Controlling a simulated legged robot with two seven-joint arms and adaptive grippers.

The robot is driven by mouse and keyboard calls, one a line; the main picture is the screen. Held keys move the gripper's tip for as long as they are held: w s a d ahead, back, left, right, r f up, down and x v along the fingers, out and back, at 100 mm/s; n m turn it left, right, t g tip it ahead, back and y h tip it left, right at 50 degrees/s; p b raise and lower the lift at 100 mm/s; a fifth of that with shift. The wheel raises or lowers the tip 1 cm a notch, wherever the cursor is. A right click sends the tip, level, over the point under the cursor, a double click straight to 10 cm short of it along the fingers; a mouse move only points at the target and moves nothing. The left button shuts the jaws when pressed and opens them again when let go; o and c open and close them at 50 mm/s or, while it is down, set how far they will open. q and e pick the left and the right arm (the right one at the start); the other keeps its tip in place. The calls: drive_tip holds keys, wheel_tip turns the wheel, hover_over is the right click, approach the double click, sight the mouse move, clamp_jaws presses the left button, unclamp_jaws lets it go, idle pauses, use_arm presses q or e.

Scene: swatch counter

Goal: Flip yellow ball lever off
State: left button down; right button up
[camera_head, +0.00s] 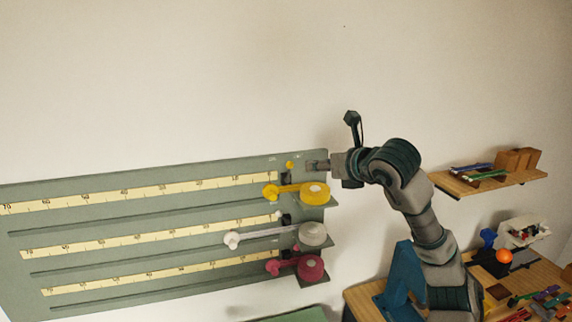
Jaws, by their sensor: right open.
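A grey-green panel (150,181) on the wall carries three rows, each with a scale strip. In the top row, a small yellow ball (290,165) sits on a dark mount near the panel's right end. Just below it, a yellow arm with a round knob (268,191) at its left end reaches to a yellow disc (315,193). My right gripper (312,166) is open, pointing left, a little right of the small yellow ball and above the disc. I cannot tell whether it touches the panel. My left gripper is not in view.
Below are a white arm with a knob (232,240) and a pink one (272,267), stacked close together. A wooden shelf (490,184) with blocks is at the right. A workbench with an orange ball (504,256) and tools is below it. The wall above the panel is bare.

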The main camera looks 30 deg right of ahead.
sight(292, 165)
drive_tip(key=p+x, duration=0.4)
drive_tip(key=x, duration=1.2)
drive_tip(key=shift+w+d+f, duration=0.1)
drive_tip(key=shift+w+d, duration=0.1)
drive_tip(key=shift+w+d+f, duration=0.15)
drive_tip(key=shift+w+f, duration=0.05)
drive_tip(key=shift+w, duration=0.1)
